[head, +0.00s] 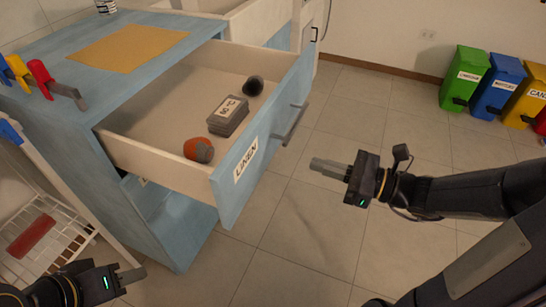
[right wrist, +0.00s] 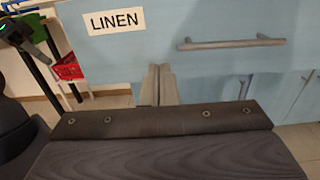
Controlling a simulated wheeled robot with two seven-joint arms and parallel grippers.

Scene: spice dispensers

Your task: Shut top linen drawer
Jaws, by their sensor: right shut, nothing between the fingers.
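The top drawer (head: 245,172) has a light blue front labelled LINEN and a grey bar handle (head: 290,124). It is pulled well out of the blue cabinet (head: 165,232). My right gripper (head: 312,164) is shut and empty, to the right of the drawer front and apart from it in the head view. In the right wrist view its fingers (right wrist: 158,85) point at the drawer front (right wrist: 200,20), below and between the LINEN label and the handle (right wrist: 230,43). My left gripper (head: 132,274) is at the lower left, away from the drawer; its finger opening is unclear.
The drawer holds a grey box (head: 228,116), an orange-and-grey object (head: 199,150) and a dark round object (head: 253,86). A white rack (head: 60,228) stands at left. Colored bins (head: 465,78) stand at the far right wall. The tiled floor before the drawer is clear.

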